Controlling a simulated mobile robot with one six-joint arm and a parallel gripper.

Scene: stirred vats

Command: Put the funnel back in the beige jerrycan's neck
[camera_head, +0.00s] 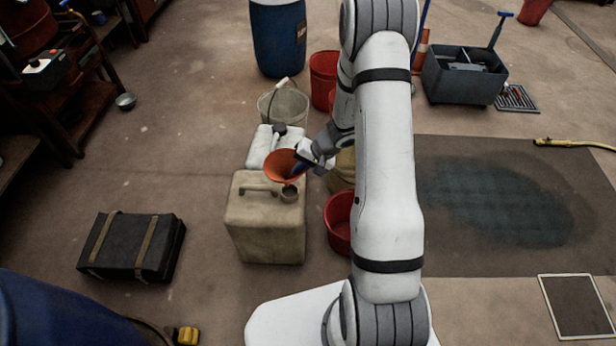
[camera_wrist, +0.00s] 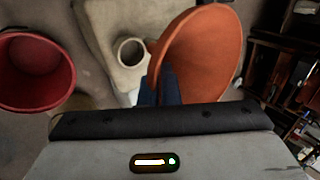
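The beige jerrycan (camera_head: 262,228) stands upright on the floor, its open neck (camera_head: 289,194) at the top right. In the wrist view the neck (camera_wrist: 131,51) is a pale ring with a dark, empty opening. The orange funnel (camera_head: 281,166) is held above the jerrycan's top, wide mouth showing. In the wrist view the funnel (camera_wrist: 205,55) is tilted and lies to the right of the neck, apart from it. My gripper (camera_head: 303,160) is shut on the funnel's side; its blue fingers (camera_wrist: 162,88) meet the funnel. The funnel's spout is hidden.
A white jerrycan (camera_head: 262,147) with a dark cap stands just behind, and a pale bucket (camera_head: 284,104) behind that. A red tub (camera_head: 339,222) stands to the right, also in the wrist view (camera_wrist: 36,70). A black case (camera_head: 131,246) lies at left, with clear floor between.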

